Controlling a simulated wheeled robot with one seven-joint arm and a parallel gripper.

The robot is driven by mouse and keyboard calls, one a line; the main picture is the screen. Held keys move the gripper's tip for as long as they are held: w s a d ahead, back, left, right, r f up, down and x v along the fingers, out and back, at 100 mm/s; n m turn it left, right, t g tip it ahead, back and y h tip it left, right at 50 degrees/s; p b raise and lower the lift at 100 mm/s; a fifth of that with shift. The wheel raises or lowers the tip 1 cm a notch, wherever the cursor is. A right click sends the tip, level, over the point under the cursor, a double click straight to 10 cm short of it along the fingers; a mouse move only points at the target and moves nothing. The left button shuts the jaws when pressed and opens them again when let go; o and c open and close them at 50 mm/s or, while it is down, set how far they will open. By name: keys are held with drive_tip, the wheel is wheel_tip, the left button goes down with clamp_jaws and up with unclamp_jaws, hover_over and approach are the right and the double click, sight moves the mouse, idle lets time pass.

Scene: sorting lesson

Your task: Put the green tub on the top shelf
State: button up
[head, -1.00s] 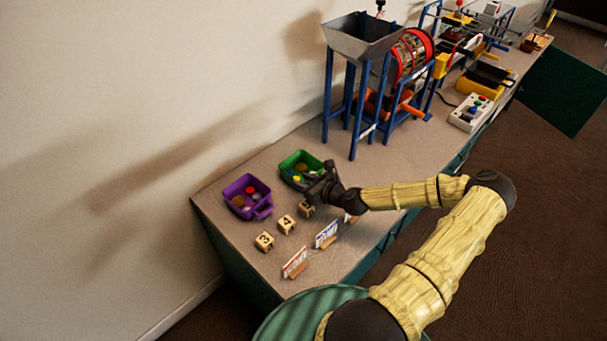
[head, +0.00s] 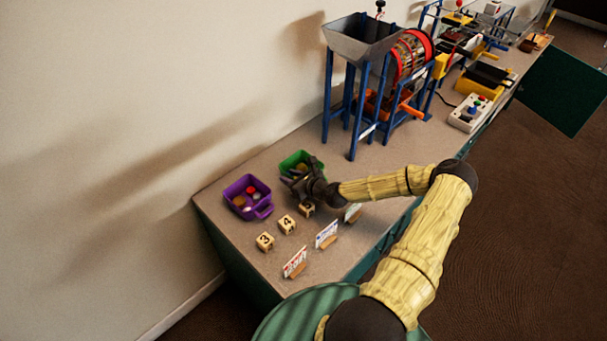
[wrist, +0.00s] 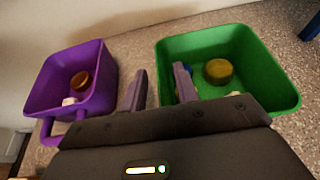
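The green tub (head: 292,160) stands on the table beside the wall, with small objects inside. It also shows in the wrist view (wrist: 280,72), holding a yellow-brown round piece (wrist: 218,71) and a partly hidden blue one. My gripper (head: 298,178) is at the tub's near side and hides part of it. In the wrist view my gripper (wrist: 159,85) is open, one finger over the tub's inside and the other over the gap to its left. The tub's left wall shows between the fingers; contact is unclear. I see no top shelf.
A purple tub (head: 262,212) with small pieces stands just left of the green tub. Numbered wooden blocks (head: 287,224) and upright cards (head: 326,234) stand nearer me. A blue-legged hopper machine (head: 352,110) stands to the right, with bare tabletop between.

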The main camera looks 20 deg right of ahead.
drive_tip(key=shift+c, duration=0.2)
idle(0.3)
clamp_jaws()
wheel_tip(320, 180, up, 10)
drive_tip(key=shift+r, duration=0.1)
idle(0.5)
idle(0.4)
